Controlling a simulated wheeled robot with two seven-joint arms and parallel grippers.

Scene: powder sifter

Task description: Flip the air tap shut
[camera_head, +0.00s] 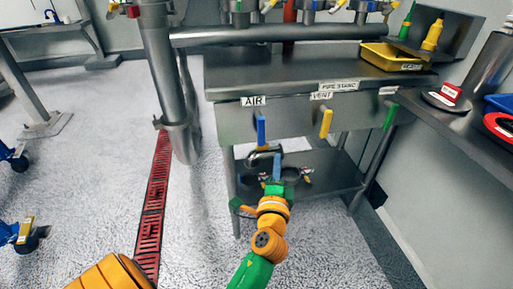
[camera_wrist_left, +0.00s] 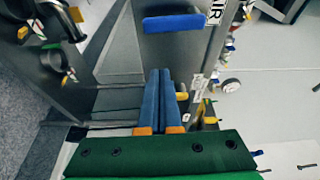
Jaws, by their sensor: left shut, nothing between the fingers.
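The air tap's blue handle (camera_head: 261,131) hangs straight down on the grey panel below the AIR label (camera_head: 253,101). In the left wrist view the blue handle (camera_wrist_left: 172,23) lies across the top, beside the AIR lettering (camera_wrist_left: 215,14). My left gripper (camera_head: 277,157) is just below and slightly right of the handle in the head view. Its two blue fingers (camera_wrist_left: 158,72) are together and empty, with a visible gap in the picture between them and the handle. My right gripper is in neither view.
A yellow handle (camera_head: 326,123) under the VENT label (camera_head: 321,96) and a green handle (camera_head: 390,117) hang to the right. A lower shelf (camera_head: 325,182) lies behind my gripper. A thick grey post (camera_head: 165,70) stands left. The floor on the left is mostly open.

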